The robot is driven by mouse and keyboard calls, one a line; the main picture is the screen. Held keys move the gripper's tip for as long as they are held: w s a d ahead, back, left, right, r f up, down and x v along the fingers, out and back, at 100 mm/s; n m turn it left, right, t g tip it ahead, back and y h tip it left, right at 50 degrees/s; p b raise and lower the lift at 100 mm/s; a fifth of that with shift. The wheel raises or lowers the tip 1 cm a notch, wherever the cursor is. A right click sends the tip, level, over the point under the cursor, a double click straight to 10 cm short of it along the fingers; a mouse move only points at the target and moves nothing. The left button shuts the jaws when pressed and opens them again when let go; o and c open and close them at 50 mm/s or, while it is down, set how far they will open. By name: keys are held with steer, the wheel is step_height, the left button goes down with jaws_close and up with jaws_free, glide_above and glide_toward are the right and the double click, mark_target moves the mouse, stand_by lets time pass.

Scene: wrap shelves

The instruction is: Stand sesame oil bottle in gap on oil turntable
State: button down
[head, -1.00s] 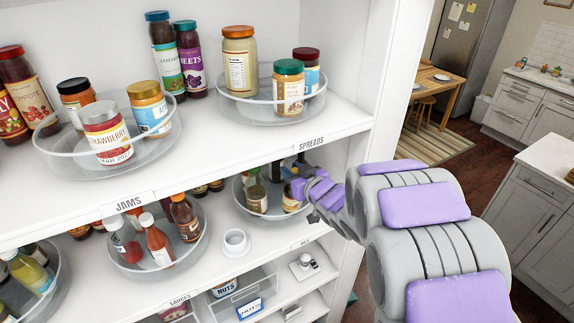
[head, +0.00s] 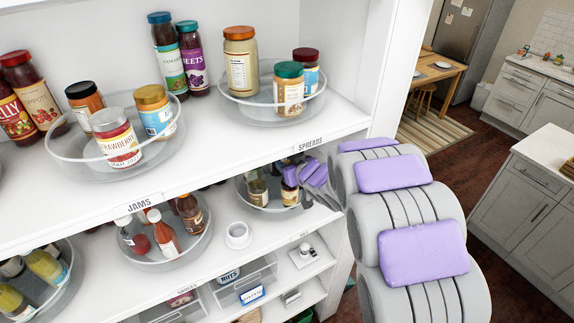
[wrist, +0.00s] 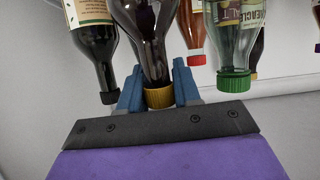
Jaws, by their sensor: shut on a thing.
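My gripper (head: 302,177) reaches in under the upper shelf, at the right turntable (head: 274,208) of the middle shelf. In the wrist view, which shows bottles cap-down, its blue fingers (wrist: 158,92) are shut on the neck of a dark glass bottle with a gold cap (wrist: 159,98), apparently the sesame oil bottle. A dark bottle with a cream label (wrist: 93,40) is close on the left. A green-capped bottle (wrist: 233,60) and a red-capped bottle (wrist: 192,35) are on the right. The held bottle's base is hidden, so I cannot tell whether it touches the turntable.
The upper shelf (head: 225,150) lies above my gripper, with the jams and spreads turntables. The sauces turntable (head: 152,264) stands to the left, with a white cup (head: 238,235) between. The shelf's right side panel (head: 385,75) is close to my arm.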

steer(key=c, duration=0.8)
jaws_free()
steer(key=b+v, duration=0.1)
steer(key=v, duration=1.1)
steer(key=shift+d, duration=0.1)
